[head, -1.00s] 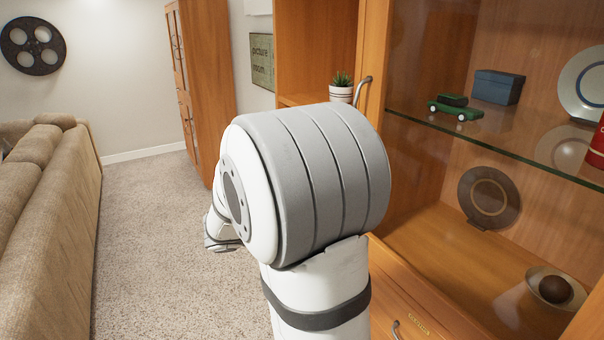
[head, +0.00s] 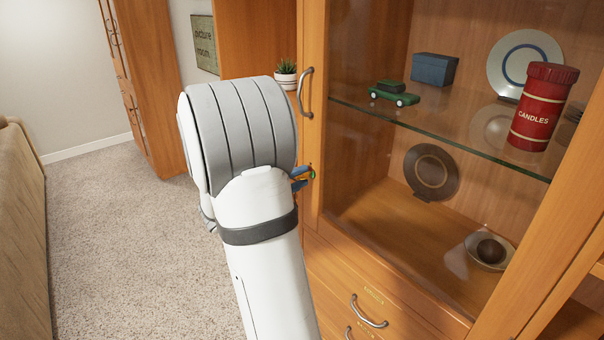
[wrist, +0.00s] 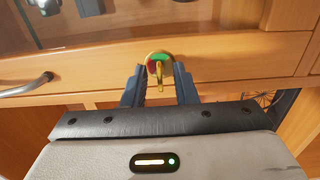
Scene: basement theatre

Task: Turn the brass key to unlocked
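The brass key (wrist: 159,80) sits in a round brass lock plate (wrist: 159,58) on the cabinet's wooden door frame. The plate has a green mark at the top and a red mark at the left in the wrist view, and the key points down there. My gripper (wrist: 160,88) is open, with one dark finger on each side of the key and gaps showing between. In the head view, my gripper's blue fingertips (head: 302,178) are at the door frame by the lock. My arm hides most of the gripper there.
The glass door has a metal handle (head: 306,92) above the lock. Behind the glass are a green toy car (head: 394,95), a blue box (head: 434,69) and a red candles tin (head: 541,108). Drawers lie below. Carpet (head: 120,230) is clear at left, beside a sofa (head: 22,220).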

